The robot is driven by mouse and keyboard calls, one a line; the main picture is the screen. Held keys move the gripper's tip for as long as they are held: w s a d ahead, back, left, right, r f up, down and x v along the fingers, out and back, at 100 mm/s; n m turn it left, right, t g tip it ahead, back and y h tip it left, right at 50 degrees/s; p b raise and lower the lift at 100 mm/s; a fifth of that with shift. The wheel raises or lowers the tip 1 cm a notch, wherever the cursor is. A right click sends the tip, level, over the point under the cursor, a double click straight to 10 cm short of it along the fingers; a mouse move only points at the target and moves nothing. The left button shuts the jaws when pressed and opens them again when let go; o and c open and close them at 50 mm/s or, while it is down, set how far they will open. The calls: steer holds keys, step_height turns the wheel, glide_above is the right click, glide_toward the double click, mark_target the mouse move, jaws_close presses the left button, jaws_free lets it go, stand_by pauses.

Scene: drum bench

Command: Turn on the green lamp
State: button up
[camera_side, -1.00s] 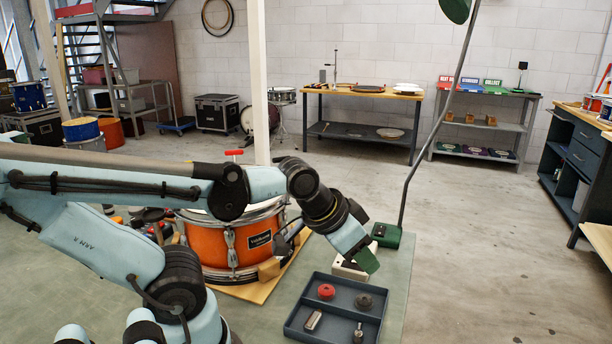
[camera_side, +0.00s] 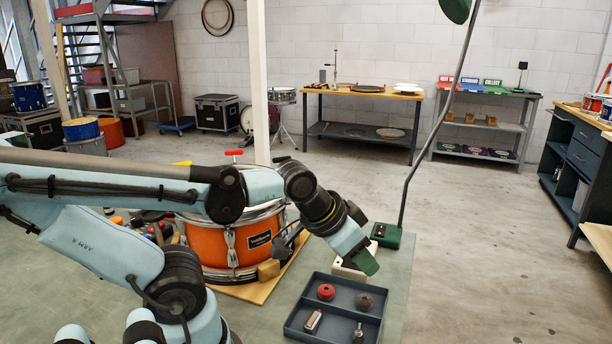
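The green lamp (camera_side: 455,10) has a thin dark curved pole rising from a green base (camera_side: 386,236) at the bench's back right edge. Its head is cut off by the top of the picture. A small dark patch shows on top of the base. The green fingertip end appears apart from the base. I cannot tell whether the fingers are open or shut, and no held thing shows.
A dark tray (camera_side: 339,306) with a red round piece (camera_side: 326,291), a grey round piece and small metal parts lies in front of my gripper. An orange drum (camera_side: 232,243) stands on a wooden board to the left. The floor right of the bench is clear.

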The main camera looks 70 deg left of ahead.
steer(key=shift+w+a+r, duration=0.1)
steer(key=shift+w+r, duration=0.05)
steer(key=shift+w, duration=0.05)
steer(key=c, duration=0.5)
steer(key=w+a+r, duration=0.1)
steer(key=w, duration=0.1)
steer(key=w+a+r+m+g, duration=0.1)
steer(key=w+r, duration=0.1)
steer(key=w+a+r+m, duration=0.1)
steer(key=r, duration=0.1)
steer(key=shift+w+a+g+y, duration=0.2)
steer(key=shift+w+g+y, duration=0.1)
steer(key=shift+w, duration=0.1)
jaws_close()
steer(key=w+a+f+m+g, duration=0.1)
steer(key=w+a+m+g, duration=0.3)
steer(key=w+a, duration=1)
steer(key=shift+w+a+f+m+g, duration=0.3)
steer(key=shift+w+a+f+m, duration=0.1)
steer(key=shift+a+m, duration=1.3)
steer(key=shift+a, duration=0.15)
